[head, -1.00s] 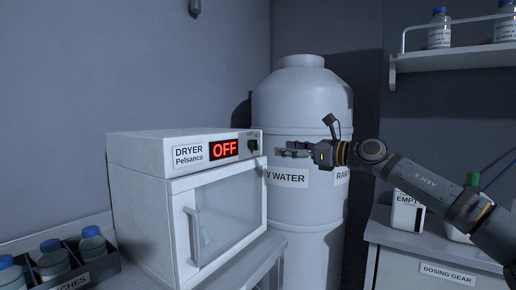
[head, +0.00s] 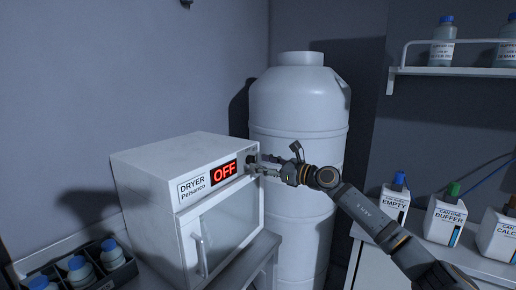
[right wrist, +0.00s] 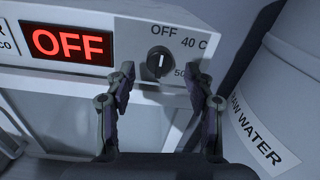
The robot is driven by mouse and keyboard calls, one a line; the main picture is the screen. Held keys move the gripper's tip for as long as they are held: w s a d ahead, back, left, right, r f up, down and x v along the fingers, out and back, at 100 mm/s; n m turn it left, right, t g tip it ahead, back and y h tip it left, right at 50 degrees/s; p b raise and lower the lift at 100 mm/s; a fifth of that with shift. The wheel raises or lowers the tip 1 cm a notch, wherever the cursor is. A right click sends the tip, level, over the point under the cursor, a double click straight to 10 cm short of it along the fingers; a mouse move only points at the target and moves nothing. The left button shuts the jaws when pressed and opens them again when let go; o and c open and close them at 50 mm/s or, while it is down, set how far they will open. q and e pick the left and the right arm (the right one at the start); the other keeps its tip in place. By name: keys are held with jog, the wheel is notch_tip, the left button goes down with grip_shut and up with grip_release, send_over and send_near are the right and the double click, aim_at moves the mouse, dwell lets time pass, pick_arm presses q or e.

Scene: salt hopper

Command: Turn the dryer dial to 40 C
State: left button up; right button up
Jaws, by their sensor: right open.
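The white dryer (head: 150,190) stands at the left in the head view, with its red display (head: 224,170) reading OFF. Its black dial (right wrist: 160,61) shows in the right wrist view, with a white pointer line upright toward the OFF mark; 40 C (right wrist: 195,43) is printed up and to its right, and a 50 mark is partly hidden by a finger. My right gripper (head: 259,165) is open in front of the dial. In the right wrist view its two fingers (right wrist: 163,90) are spread below and to either side of the dial, with nothing between them. My left gripper is not in view.
A large white raw water tank (head: 299,130) stands just behind and right of the dryer. A rack of bottles (head: 75,266) is at the lower left. Cans (head: 446,215) stand on the right counter, under a shelf (head: 458,71) with bottles.

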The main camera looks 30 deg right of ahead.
aim_at(252, 160)
jog(key=shift+p+x, duration=0.55)
jog(key=shift+x, duration=0.55)
jog(key=shift+f, duration=0.1)
jog(key=shift+c, duration=0.2)
grip_shut()
jog(key=shift+m+p, duration=4.3)
jog(key=shift+m, duration=0.5)
